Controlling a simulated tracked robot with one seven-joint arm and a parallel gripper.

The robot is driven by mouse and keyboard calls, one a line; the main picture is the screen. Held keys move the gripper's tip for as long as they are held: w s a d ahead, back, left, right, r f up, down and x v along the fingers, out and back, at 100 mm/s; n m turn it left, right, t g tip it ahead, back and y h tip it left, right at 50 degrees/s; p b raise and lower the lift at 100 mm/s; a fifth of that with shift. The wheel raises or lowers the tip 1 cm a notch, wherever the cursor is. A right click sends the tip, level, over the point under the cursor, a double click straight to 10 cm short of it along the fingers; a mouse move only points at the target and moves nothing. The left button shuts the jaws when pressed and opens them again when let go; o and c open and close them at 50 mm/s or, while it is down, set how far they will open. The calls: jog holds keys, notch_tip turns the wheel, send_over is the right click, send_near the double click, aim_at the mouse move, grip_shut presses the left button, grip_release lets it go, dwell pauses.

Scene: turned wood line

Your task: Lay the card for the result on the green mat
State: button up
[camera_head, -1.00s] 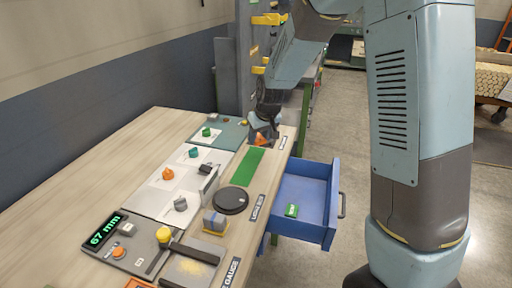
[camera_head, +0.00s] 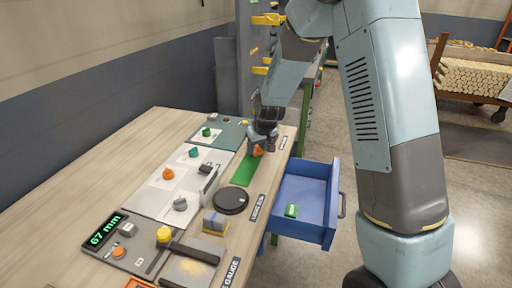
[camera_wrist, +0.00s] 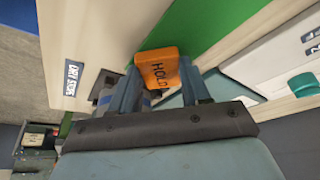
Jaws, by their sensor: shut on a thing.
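My gripper (camera_head: 262,140) is shut on an orange card (camera_head: 258,151) lettered HOLD, which also shows between the fingers in the wrist view (camera_wrist: 158,68). The green mat (camera_head: 243,172) is a strip on the bench near its right edge, and it shows behind the card in the wrist view (camera_wrist: 205,28). The card is at the far end of the mat, over or close to it; I cannot tell if it touches. A gauge display (camera_head: 104,230) reads 67 mm. A green card-like block (camera_head: 291,210) lies in the open blue drawer.
The blue drawer (camera_head: 330,205) sticks out from the bench's right side. A black round disc (camera_head: 231,200) sits at the mat's near end. A white board (camera_head: 150,198) with coloured knobs lies left of the mat. The bench's left side is clear.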

jog(key=shift+s+d+f, duration=0.1)
jog(key=shift+s+f, duration=0.05)
jog(key=shift+f, duration=0.25)
jog(key=o, duration=0.9)
jog(key=shift+s+f, duration=0.1)
jog(key=shift+o, duration=0.6)
jog(key=shift+r, duration=0.4)
jog(key=v, duration=1.2)
jog(key=shift+r, duration=0.2)
